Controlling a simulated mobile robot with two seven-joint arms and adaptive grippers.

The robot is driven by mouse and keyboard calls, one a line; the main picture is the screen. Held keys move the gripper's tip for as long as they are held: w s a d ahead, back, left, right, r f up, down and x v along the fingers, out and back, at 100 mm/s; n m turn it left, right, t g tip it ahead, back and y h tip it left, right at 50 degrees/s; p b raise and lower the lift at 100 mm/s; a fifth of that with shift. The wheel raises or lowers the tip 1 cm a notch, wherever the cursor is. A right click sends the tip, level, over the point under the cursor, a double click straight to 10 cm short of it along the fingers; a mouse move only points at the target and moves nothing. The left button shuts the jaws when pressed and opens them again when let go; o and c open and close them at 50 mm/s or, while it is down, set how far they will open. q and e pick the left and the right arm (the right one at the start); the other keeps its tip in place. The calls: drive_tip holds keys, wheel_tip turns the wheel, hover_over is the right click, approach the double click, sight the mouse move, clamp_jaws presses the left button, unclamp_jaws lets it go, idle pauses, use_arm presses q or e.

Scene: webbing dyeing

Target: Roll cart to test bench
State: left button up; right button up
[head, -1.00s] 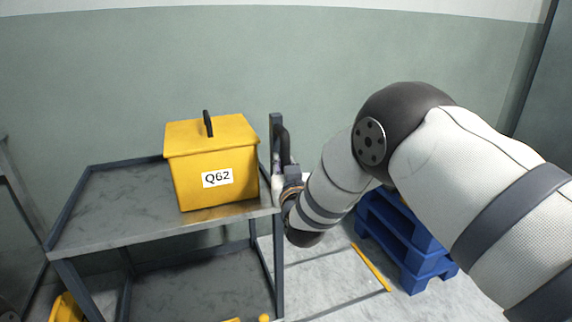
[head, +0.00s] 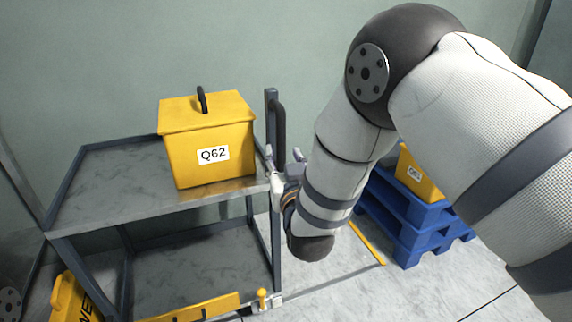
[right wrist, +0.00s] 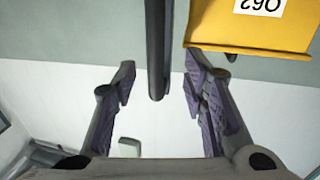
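The cart (head: 95,200) is a grey metal two-shelf trolley. A yellow lidded box labelled Q62 (head: 182,160) stands upright on its top shelf. The cart's dark upright handle (head: 278,125) rises at its right end. My right gripper (head: 284,155) is at this handle, its fingers apart. In the right wrist view the dark handle bar (right wrist: 156,45) reaches between the open fingers (right wrist: 158,90), with gaps on both sides. The yellow box (right wrist: 255,35) shows there too. My left gripper is out of view. I cannot make out a test bench.
Blue pallets (head: 408,235) are stacked at the right behind my arm, with another labelled yellow box (head: 418,180) on top. A yellow wet-floor sign (head: 72,295) is at the lower left. Yellow line (head: 367,244) marks the floor between cart and pallets. The wall is close behind.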

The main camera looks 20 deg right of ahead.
drive_tip(key=s, duration=0.4)
drive_tip(key=shift+a, duration=0.25)
drive_tip(key=s+d+f+g+y+p, duration=0.1)
drive_tip(key=s+d+f+g, duration=0.1)
drive_tip(key=s+f+g, duration=0.55)
drive_tip(key=s+d+f+g+p, duration=0.1)
drive_tip(key=s+d+f+g, duration=0.1)
drive_tip(key=s+f, duration=0.95)
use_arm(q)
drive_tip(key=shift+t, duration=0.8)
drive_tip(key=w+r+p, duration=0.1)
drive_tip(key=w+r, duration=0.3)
use_arm(e)
drive_tip(key=s+d+f+g, duration=0.1)
drive_tip(key=s+f+g, duration=0.1)
drive_tip(key=s, duration=0.8)
drive_tip(key=s+f+g, duration=0.2)
drive_tip(key=s+g, duration=0.3)
drive_tip(key=s, duration=0.6)
drive_tip(key=s+d+f+g+y, duration=0.1)
drive_tip(key=s+g, duration=0.3)
drive_tip(key=s, duration=0.6)
drive_tip(key=shift+s+d+f+n, duration=0.3)
drive_tip(key=shift+f+n, duration=0.1)
drive_tip(key=shift+f, duration=0.4)
drive_tip(key=shift+w, duration=0.15)
